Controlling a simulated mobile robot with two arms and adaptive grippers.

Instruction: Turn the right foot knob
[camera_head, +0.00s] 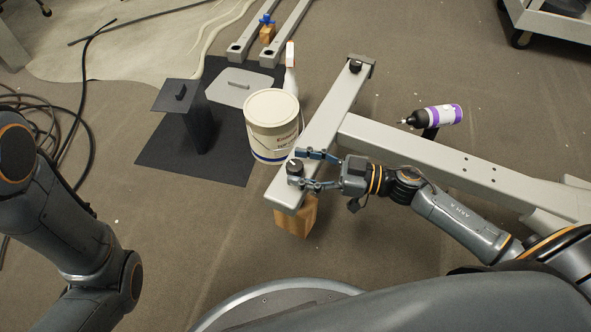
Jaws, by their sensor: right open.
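A grey metal T-shaped frame (323,128) lies across the right half of the view. A black foot knob (294,167) stands on the near end of its crossbar. A second black knob (355,66) sits at the far end. My right gripper (303,170) reaches in from the right. Its two blue-grey fingers are open, one on the far side and one on the near side of the near knob. I cannot tell whether they touch it. My left arm shows at the left edge, but its gripper is out of view.
A wooden block (297,217) is under the crossbar's near end. A white bucket (272,126) stands close to its left, with a spray bottle (290,70) behind. A purple-labelled bottle (440,115) lies beyond the long beam. A dark mat (165,155) and black cables (88,125) are at left.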

